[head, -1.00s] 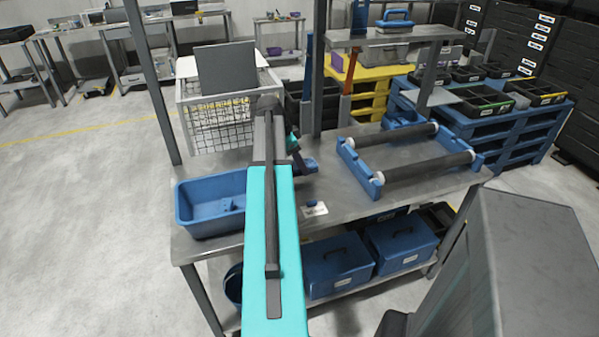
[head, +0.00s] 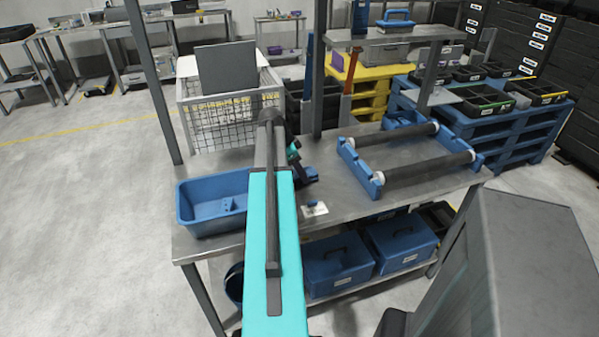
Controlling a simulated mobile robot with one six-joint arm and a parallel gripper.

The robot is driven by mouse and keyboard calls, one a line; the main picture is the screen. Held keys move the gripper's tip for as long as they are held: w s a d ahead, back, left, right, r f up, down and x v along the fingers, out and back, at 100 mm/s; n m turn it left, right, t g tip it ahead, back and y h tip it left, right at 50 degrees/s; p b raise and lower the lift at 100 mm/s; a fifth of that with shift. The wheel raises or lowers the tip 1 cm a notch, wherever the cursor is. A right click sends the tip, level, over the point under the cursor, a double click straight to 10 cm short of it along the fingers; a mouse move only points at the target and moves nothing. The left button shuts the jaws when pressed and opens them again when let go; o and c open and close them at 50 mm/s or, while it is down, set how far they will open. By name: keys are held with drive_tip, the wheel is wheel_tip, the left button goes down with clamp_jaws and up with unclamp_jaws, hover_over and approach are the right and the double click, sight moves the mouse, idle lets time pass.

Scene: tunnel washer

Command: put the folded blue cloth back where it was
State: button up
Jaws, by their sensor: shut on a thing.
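My gripper (head: 301,172) is at the far end of my teal arm, low over the steel bench (head: 345,215), and is partly hidden by the arm. It is shut on a small dark-blue piece, seemingly the folded blue cloth (head: 312,174), which shows at its right side. I cannot tell whether the cloth touches the bench top. A white card with a small blue item on it (head: 315,208) lies in front of the gripper, near the bench's front edge.
A blue bin (head: 212,228) stands on the bench at left, and a blue roller frame (head: 375,184) at right. A white wire basket (head: 184,92) with a grey panel is behind. A grey upright post (head: 319,70) rises at the back edge. Bare bench lies before the rollers.

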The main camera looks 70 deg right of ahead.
drive_tip(key=shift+f, duration=0.15)
drive_tip(key=o, duration=1)
drive_tip(key=shift+o, duration=0.2)
drive_tip(key=b+v, duration=0.1)
drive_tip(key=v, duration=1.1)
drive_tip(key=shift+r, duration=0.2)
wheel_tip(320, 180, up, 22)
drive_tip(key=p, duration=2.1)
drive_tip(key=shift+p, duration=0.35)
